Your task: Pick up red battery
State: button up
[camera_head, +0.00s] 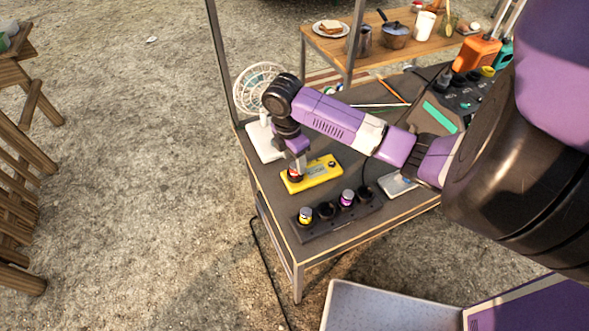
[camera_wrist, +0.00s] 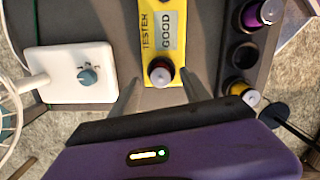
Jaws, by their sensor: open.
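The red battery (camera_head: 295,174) stands upright on the near left end of the yellow tester (camera_head: 316,173). In the wrist view the battery (camera_wrist: 160,72) shows from above with a pale top and a red rim, and the tester (camera_wrist: 148,62) display reads GOOD. My gripper (camera_head: 296,167) points down over the battery and partly hides it in the head view. In the wrist view its two fingers (camera_wrist: 160,82) are apart, one on each side of the battery. I cannot tell whether they touch it.
A black rack (camera_head: 315,234) at the table's front holds a yellow battery (camera_head: 305,215) and a purple battery (camera_head: 347,198) beside dark sockets. A white device with a dial (camera_wrist: 85,76) and a fan (camera_head: 259,86) stand to the left. A post rises at the table's left edge.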

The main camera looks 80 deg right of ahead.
aim_at(295, 164)
jog(key=shift+s+d+f, duration=0.1)
jog(key=shift+s+f, duration=0.05)
jog(key=shift+f, duration=1.2)
grip_shut()
jog(key=shift+r, duration=0.15)
notch_tip(295, 164, up, 20)
jog(key=p, duration=0.1)
